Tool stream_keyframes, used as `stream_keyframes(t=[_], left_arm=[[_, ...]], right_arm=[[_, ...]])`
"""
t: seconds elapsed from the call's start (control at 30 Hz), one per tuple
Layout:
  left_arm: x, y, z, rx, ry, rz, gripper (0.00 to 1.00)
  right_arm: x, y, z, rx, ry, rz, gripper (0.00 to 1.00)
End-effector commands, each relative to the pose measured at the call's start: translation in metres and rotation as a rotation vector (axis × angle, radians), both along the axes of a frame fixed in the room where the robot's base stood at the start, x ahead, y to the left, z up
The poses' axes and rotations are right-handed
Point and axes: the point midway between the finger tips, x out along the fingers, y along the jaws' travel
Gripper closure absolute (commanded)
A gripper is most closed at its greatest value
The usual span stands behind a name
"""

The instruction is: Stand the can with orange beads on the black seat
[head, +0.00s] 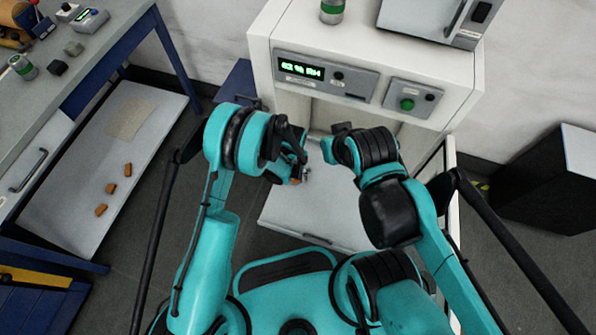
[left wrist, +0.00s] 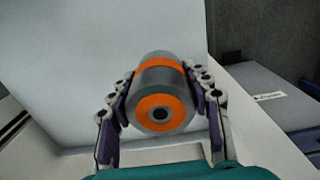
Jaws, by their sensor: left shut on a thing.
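The can with orange beads (left wrist: 165,84) is a grey metal cylinder with an orange band and an orange ring around a dark centre on its near end. My left gripper (left wrist: 160,98) is shut on its sides. In the head view my left gripper (head: 298,168) is above the open pale door, and only a bit of the can's orange shows (head: 295,181). My right gripper (head: 335,142) is close by on the right; its fingers are mostly hidden behind its wrist. I cannot make out the black seat in either view.
A white machine (head: 262,58) with a green display stands ahead, its pale door (head: 315,220) folded down. A green-banded can (head: 332,11) is on top. A similar can (head: 22,67) stands on the left bench. Orange blocks (head: 101,210) lie on the lower shelf.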

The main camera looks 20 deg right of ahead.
Motion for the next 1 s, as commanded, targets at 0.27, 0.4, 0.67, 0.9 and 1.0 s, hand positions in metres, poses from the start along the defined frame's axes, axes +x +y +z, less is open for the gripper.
stream_keyframes(t=[0.27, 0.4, 0.67, 0.9, 1.0], left_arm=[[0.051, -0.026, -0.037, 0.000, 0.000, 0.001, 0.88], [0.059, -0.031, -0.041, 0.000, 0.000, 0.001, 0.88], [0.060, -0.031, -0.074, 0.000, 0.000, 0.001, 0.88], [0.059, -0.031, -0.080, 0.000, 0.000, 0.001, 0.88], [0.059, -0.031, -0.080, 0.000, 0.000, 0.001, 0.88]], right_arm=[[0.000, 0.000, -0.023, 0.000, 0.000, 0.000, 1.00], [0.000, 0.000, -0.026, 0.000, 0.000, 0.000, 1.00], [0.000, 0.000, -0.043, 0.000, 0.000, 0.000, 1.00], [0.000, 0.000, -0.045, 0.000, 0.000, 0.000, 1.00], [0.000, 0.000, -0.045, 0.000, 0.000, 0.000, 1.00]])
